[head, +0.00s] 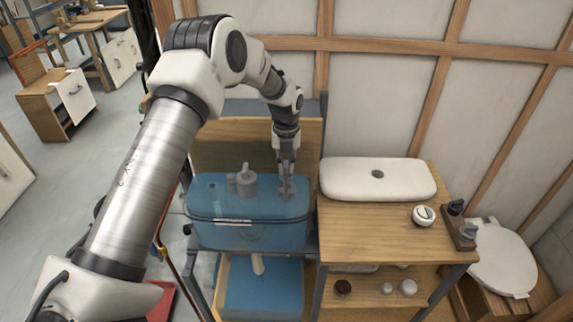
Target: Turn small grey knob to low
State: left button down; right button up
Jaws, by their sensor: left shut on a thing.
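A translucent blue tank (210,238) stands in a frame in the middle of the head view. My left gripper (286,184) reaches down from above to the right part of the tank. Its fingers are shut on a small grey knob (287,196), which they mostly cover. The knob's setting and any low mark are too small to read. A larger grey fitting (243,184) stands upright to the left of the fingers, apart from them. My right gripper is not in view.
A white toilet seat (503,262) is farther right. A panelled wall stands close behind.

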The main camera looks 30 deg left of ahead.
pick_arm(q)
jog(key=shift+s+d+f, duration=0.1)
jog(key=shift+s+f, duration=0.2)
jog(key=shift+f, duration=0.05)
jog(key=c, duration=1.2)
grip_release()
jog(key=shift+c, duration=0.2)
jog(key=shift+o, duration=0.3)
jog(key=shift+w, duration=0.1)
jog(key=shift+w+r, duration=0.15)
jog(key=shift+r, duration=0.1)
jog(key=shift+r, duration=0.35)
notch_tip(320, 180, up, 11)
